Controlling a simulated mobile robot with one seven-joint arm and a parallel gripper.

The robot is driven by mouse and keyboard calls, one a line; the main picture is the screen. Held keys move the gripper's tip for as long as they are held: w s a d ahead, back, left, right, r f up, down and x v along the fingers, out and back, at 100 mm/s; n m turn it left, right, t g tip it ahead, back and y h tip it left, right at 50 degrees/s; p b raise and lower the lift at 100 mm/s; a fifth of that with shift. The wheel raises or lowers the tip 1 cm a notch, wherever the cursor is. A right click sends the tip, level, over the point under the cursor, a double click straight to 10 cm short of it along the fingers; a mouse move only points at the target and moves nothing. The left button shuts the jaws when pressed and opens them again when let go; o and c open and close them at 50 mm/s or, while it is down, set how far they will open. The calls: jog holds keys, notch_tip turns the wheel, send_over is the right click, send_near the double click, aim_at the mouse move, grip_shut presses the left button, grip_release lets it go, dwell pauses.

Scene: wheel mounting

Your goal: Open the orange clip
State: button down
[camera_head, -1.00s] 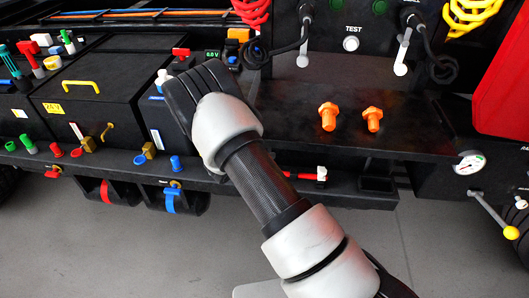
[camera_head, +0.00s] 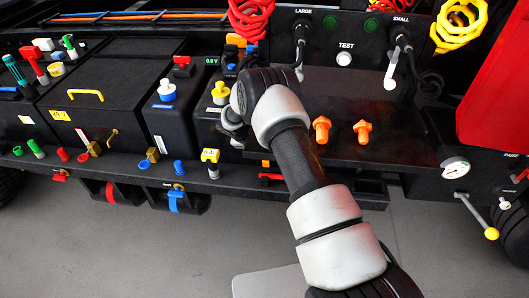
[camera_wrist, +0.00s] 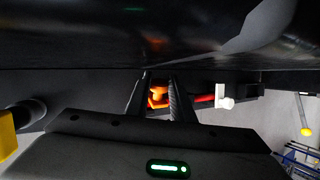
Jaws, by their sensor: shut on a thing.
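The orange clip (camera_wrist: 157,99) shows in the wrist view between my two dark fingers, under a black ledge. My gripper (camera_wrist: 159,82) is shut on it, with a finger on each side. A red bar (camera_wrist: 203,99) with a white end (camera_wrist: 225,96) lies just right of the clip. In the head view my wrist and forearm hide my fingertips and most of this spot. A small red part (camera_head: 270,177) shows beside my forearm at the ledge's front.
The black ledge (camera_head: 400,150) carries two orange bolts (camera_head: 322,129) right of my arm. Left stand a black box with a yellow handle (camera_head: 86,95) and several coloured caps. A gauge (camera_head: 455,168) and a yellow-knobbed lever (camera_head: 491,233) are at right. Grey floor lies in front.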

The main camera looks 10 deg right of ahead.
dwell(0.3)
jog(key=c, duration=1.5)
grip_release()
jog(key=shift+c, duration=0.2)
jog(key=shift+r, duration=0.1)
jog(key=shift+a+r, duration=0.2)
jog(key=shift+r, duration=0.1)
jog(key=s+a+r+b, duration=0.1)
jog(key=s+a+r, duration=0.2)
jog(key=a, duration=1)
jog(key=s, duration=0.3)
jog(key=shift+r+b, duration=0.2)
jog(key=shift+b, duration=0.15)
